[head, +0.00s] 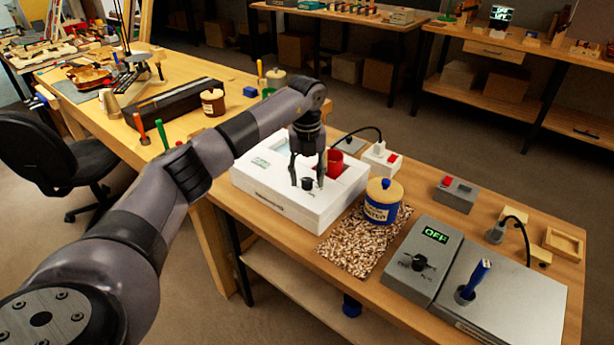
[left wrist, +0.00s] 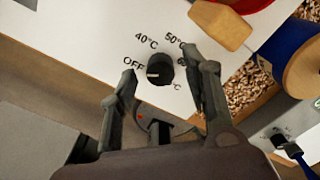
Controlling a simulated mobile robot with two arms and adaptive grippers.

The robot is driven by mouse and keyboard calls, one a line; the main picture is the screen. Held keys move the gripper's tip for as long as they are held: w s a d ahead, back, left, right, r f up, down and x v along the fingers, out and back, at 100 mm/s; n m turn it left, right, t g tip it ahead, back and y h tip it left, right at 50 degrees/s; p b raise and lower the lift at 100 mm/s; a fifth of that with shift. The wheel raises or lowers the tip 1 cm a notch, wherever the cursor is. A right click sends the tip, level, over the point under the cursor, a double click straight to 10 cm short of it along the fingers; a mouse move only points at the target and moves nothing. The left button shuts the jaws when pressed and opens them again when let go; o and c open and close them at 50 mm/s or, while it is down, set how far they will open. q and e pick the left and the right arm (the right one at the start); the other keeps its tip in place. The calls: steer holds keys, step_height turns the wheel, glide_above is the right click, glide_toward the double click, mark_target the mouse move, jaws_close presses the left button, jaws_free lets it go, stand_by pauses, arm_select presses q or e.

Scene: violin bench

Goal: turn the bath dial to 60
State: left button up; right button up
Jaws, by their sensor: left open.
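The bath is a white box (head: 285,205) on the bench, with a small greenish display (head: 262,163). Its black dial (left wrist: 159,70) shows in the left wrist view, ringed by the labels OFF, 40°C and 50°C, with other labels partly hidden by my fingers. The dial's pale mark lies on its left side, towards OFF. In the head view the dial (head: 307,184) is small and dark. My left gripper (head: 307,178) is open and points down over it. In the left wrist view its fingers (left wrist: 167,78) stand on either side of the dial, apart from it.
A blue jar with a wooden lid (head: 383,200) stands right of the bath on a speckled mat (head: 350,245). A grey unit (head: 424,260) reading OFF is further right. The long bench (head: 180,75) lies behind left.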

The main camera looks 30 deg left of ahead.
arm_select(q)
steer(key=shift+f, duration=0.4)
jaws_close()
stand_by(0.4)
